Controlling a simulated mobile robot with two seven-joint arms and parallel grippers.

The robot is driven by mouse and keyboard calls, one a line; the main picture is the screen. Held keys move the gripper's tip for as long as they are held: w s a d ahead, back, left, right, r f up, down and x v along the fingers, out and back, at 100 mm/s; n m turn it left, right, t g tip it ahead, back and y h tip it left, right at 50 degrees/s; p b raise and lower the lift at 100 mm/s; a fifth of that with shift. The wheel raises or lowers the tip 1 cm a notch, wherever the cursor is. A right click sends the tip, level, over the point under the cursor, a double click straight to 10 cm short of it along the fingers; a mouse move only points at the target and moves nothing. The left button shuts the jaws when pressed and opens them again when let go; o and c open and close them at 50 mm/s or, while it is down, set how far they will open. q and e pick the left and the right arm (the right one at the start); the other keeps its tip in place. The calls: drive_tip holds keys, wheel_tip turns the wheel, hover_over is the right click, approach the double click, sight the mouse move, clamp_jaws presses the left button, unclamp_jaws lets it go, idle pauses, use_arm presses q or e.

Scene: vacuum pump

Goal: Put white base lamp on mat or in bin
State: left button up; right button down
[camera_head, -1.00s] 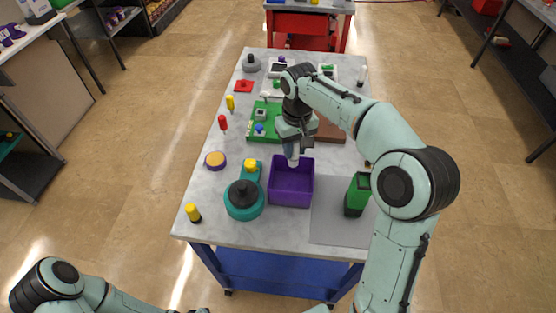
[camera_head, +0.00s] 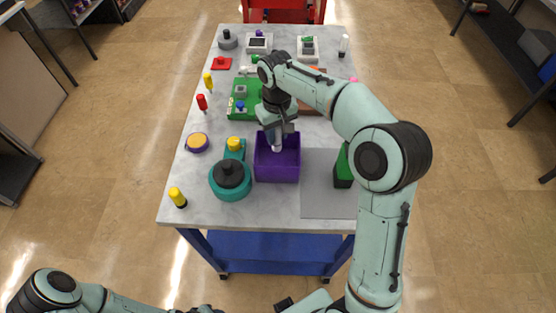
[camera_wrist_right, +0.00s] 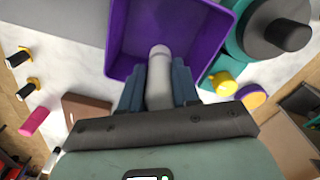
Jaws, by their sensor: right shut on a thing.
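My right gripper (camera_head: 276,133) is above the far part of the purple bin (camera_head: 277,172), pointing down. It is shut on the white lamp (camera_wrist_right: 160,75), a pale, round-ended cylinder between the two blue-grey fingers in the right wrist view (camera_wrist_right: 158,95). The lamp's tip reaches over the bin's opening; whether it touches the bin I cannot tell. The rest of the lamp is hidden by the gripper. The grey mat (camera_head: 325,203) lies right of the bin. My left arm shows at the bottom left, but its fingers do not show.
A teal round part with a black top (camera_head: 230,180) stands close left of the bin. A green and black bin (camera_head: 343,168) stands on the mat, partly behind my right arm. Yellow (camera_head: 177,197) and red (camera_head: 202,102) screwdrivers stand along the left edge. The mat's front is clear.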

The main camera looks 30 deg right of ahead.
use_arm(q)
drive_tip(key=shift+w, duration=0.1)
use_arm(e)
drive_tip(key=shift+w+r, duration=0.1)
drive_tip(key=c, duration=0.7)
unclamp_jaws()
drive_tip(key=shift+w, duration=0.1)
drive_tip(key=shift+c, duration=0.2)
use_arm(q)
drive_tip(key=shift+r, duration=0.1)
drive_tip(key=w+r+p, duration=0.3)
drive_tip(key=w+r, duration=0.1)
use_arm(e)
wheel_tip(320, 180, up, 13)
drive_tip(key=shift+r, duration=0.2)
use_arm(q)
drive_tip(key=shift+f, duration=0.1)
drive_tip(key=shift+s, duration=0.1)
use_arm(e)
drive_tip(key=shift+f, duration=0.1)
